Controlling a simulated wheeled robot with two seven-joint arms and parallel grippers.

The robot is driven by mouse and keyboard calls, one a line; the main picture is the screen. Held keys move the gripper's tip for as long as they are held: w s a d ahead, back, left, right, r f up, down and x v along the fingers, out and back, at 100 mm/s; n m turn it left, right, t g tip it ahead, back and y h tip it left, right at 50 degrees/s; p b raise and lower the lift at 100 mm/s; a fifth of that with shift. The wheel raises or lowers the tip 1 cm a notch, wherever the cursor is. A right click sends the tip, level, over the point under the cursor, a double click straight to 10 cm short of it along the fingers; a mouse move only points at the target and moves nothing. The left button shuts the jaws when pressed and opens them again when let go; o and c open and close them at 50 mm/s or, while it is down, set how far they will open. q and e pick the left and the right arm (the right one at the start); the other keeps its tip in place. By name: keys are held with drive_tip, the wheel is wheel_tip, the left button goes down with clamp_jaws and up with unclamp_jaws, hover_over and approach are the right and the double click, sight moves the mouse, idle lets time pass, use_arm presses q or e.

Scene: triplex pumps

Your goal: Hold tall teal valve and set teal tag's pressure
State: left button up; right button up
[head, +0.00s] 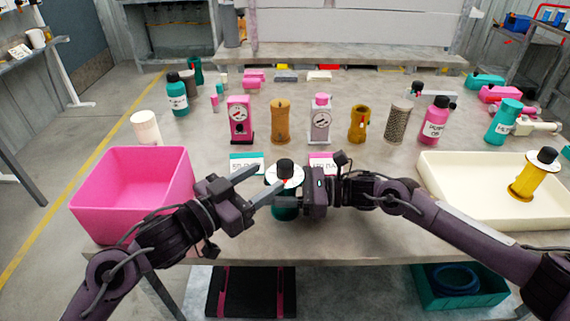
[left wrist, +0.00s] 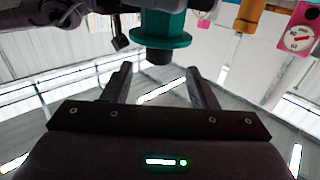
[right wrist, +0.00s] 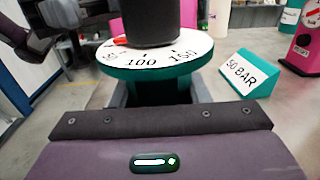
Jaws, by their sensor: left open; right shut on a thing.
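The tall teal valve (head: 286,206) stands upright at the front middle of the table, with a white dial and black knob (head: 285,166) on top. My right gripper (head: 287,202) is shut on its body; its fingers are largely hidden under the dial in the right wrist view. There the dial (right wrist: 152,57) shows 100 and 150, with a red pointer left of 100. My left gripper (head: 260,183) is open and empty, just left of the knob; the knob (left wrist: 158,55) lies beyond its fingertips in the left wrist view. The teal tag (right wrist: 243,72) reads 50 BAR.
A pink tag (head: 322,162) stands behind the valve to the right. A pink bin (head: 133,190) is at left. A cream tray (head: 480,205) with a yellow valve (head: 530,178) is at right. Bottles, gauges and cylinders (head: 280,122) stand in a row behind.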

sight(278, 170)
use_arm(q)
drive_tip(key=x, duration=0.6)
drive_tip(key=shift+w+d, duration=0.2)
drive_tip(key=shift+d, duration=0.1)
drive_tip(key=c, duration=1)
